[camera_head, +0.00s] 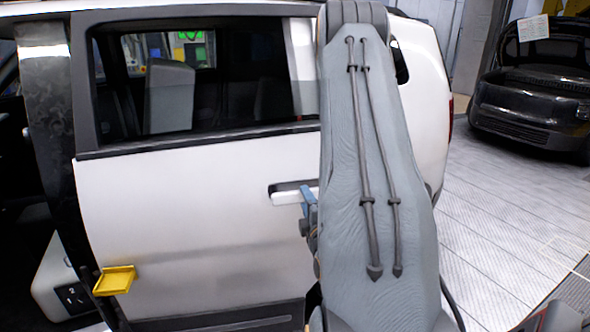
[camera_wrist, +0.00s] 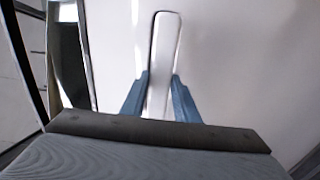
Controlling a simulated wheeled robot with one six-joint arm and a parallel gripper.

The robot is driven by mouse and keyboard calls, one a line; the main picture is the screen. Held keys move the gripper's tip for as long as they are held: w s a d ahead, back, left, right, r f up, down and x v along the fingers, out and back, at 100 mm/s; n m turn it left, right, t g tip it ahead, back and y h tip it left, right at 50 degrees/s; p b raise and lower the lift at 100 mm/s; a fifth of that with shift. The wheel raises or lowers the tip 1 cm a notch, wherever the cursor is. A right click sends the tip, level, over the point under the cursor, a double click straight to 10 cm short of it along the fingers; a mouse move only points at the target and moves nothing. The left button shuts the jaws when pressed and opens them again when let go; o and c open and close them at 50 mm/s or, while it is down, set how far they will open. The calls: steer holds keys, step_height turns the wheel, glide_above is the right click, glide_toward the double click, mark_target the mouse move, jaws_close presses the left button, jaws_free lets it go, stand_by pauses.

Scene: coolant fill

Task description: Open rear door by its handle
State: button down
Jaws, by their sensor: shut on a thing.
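The white rear door (camera_head: 190,215) fills the middle of the head view, with a dark window above. I cannot tell whether it is flush with the body or slightly ajar. Its pale bar handle (camera_head: 288,197) sits over a dark recess at the door's right side. My gripper (camera_head: 309,195) is at the handle's right end, partly hidden by my arm. In the wrist view, the blue fingers of my gripper (camera_wrist: 160,76) are on both sides of the handle (camera_wrist: 166,45) and shut on it. The handle runs lengthwise between them and beyond their tips.
A yellow bracket (camera_head: 115,280) sticks out at the door's lower left edge. A dark pillar (camera_head: 50,110) and an open cabin space lie left of the door. A black vehicle (camera_head: 535,95) stands at the back right. The light floor (camera_head: 490,220) at the right is mostly clear.

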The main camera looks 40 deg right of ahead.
steer(key=shift+s+a+h+p, duration=0.3)
steer(key=shift+s+a+p, duration=0.3)
steer(key=shift+s+p, duration=0.55)
steer(key=shift+w+a, duration=0.1)
steer(key=shift+w, duration=0.1)
